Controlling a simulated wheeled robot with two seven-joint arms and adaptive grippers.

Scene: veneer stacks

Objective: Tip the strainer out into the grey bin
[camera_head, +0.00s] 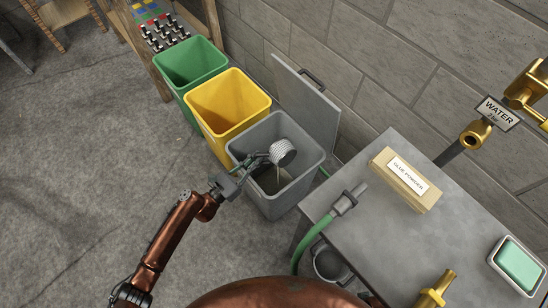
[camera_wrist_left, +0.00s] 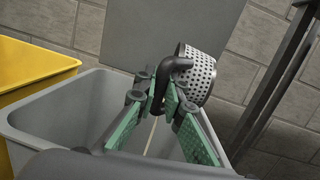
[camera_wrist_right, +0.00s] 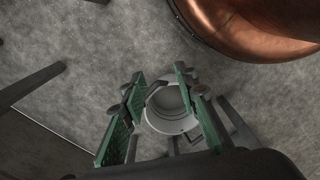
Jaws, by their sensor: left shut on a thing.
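The strainer (camera_head: 284,152) is a perforated metal cup with a dark handle (camera_wrist_left: 166,82). My left gripper (camera_head: 246,168) is shut on that handle, and its green finger pads (camera_wrist_left: 160,115) show on both sides of it. The strainer is tilted over the open grey bin (camera_head: 262,190), above its rim; its inside is hidden. A thin pale line (camera_wrist_left: 150,136) hangs below it into the bin; I cannot tell what it is. My right gripper (camera_wrist_right: 160,100) is open and empty, seen only in the right wrist view.
The grey bin's lid (camera_head: 307,98) stands open at the wall. Yellow (camera_head: 227,130) and green (camera_head: 190,85) bins stand beside it. A table (camera_head: 385,235) at right bears a glue powder box (camera_head: 404,180) and a green hose (camera_head: 320,225). A metal pot (camera_wrist_right: 172,108) is below my right gripper.

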